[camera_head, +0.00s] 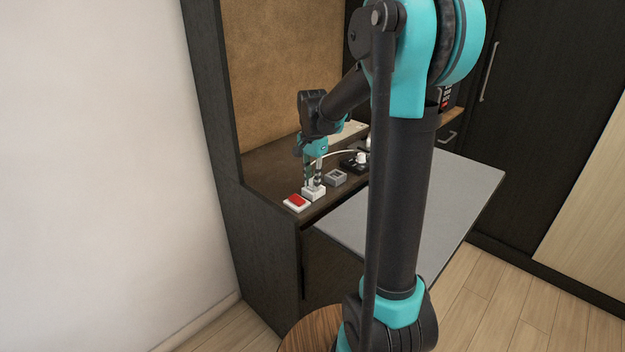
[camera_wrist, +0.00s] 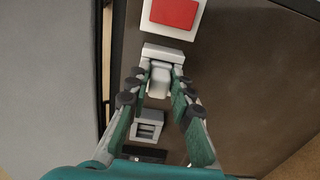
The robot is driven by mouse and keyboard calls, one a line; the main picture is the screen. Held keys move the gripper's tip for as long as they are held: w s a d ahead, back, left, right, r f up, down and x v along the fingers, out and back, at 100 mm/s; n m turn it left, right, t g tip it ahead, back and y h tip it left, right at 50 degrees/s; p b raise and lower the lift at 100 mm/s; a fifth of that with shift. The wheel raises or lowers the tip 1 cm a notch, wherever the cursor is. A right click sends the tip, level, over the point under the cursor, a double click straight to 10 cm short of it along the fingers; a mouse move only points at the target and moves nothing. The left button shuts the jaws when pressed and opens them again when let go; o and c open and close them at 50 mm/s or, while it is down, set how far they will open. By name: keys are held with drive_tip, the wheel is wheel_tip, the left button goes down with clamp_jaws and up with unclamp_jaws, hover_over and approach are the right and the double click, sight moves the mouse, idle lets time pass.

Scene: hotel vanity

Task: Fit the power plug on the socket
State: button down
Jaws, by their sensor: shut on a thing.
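My gripper (camera_head: 314,182) points down over the dark vanity top. In the wrist view my gripper (camera_wrist: 158,86) is shut on the pale power plug (camera_wrist: 159,82), with a finger on each side of it. The plug is right at the white socket block (camera_wrist: 163,54), which also shows in the head view (camera_head: 314,195) under the fingertips. The plug overlaps the block's near side in the wrist view. I cannot tell how deep it sits, as the contact is hidden. A white cord (camera_head: 338,151) arcs behind my gripper.
A red switch on a white base (camera_wrist: 173,14) lies beside the socket block, near the vanity's edge. A grey box (camera_head: 335,178) stands on the other side. A black unit with a white knob-like top (camera_head: 353,161) is farther along. A grey panel (camera_head: 455,190) extends right.

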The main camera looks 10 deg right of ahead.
drive_tip(key=c, duration=1.3)
unclamp_jaws()
drive_tip(key=shift+o, duration=0.2)
drive_tip(key=shift+r, duration=0.1)
